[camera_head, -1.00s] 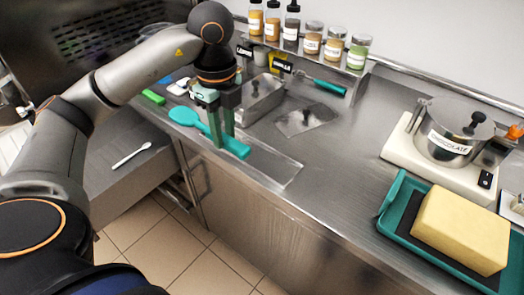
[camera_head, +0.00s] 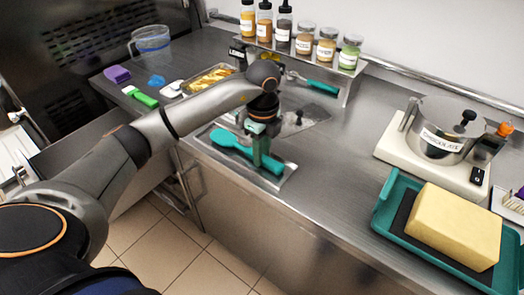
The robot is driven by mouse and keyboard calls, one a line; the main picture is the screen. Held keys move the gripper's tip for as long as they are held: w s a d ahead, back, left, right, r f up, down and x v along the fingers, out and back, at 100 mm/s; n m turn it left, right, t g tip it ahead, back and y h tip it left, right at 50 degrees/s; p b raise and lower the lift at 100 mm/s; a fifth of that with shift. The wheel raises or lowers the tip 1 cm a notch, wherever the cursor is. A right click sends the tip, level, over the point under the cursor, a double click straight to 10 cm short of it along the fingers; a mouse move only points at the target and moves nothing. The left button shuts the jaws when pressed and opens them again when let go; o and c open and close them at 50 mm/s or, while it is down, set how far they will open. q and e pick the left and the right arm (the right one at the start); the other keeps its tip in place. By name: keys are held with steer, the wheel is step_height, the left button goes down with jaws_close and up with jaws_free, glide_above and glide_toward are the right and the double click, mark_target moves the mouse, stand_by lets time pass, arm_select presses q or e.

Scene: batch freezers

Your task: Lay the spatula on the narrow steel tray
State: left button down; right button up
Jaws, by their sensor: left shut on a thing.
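The teal spatula (camera_head: 231,145) is over the narrow steel tray (camera_head: 289,176) near the counter's front edge. Its round head points left and its handle right. My left gripper (camera_head: 262,158) comes down from above and is shut on the spatula's handle. The spatula lies roughly along the tray's length, within its outline as seen from here. I cannot tell whether it touches the tray floor or hangs just above it. My forearm and wrist hide part of the counter behind. My right gripper is not in view.
Behind are a pan with yellow contents (camera_head: 210,77) and a rack of bottles and jars (camera_head: 305,42). At right are a scale with a steel pot (camera_head: 445,137) and a teal tray (camera_head: 390,208) bearing a yellow block (camera_head: 455,226). The middle counter (camera_head: 345,150) is clear.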

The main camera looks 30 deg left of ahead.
arm_select(q)
steer(key=shift+f, duration=0.1)
steer(key=shift+f, duration=0.1)
steer(key=c, duration=0.7)
jaws_free()
steer(key=shift+o, duration=0.2)
step_height(320, 180, up, 12)
steer(key=shift+p, duration=0.35)
steer(key=shift+d, duration=0.1)
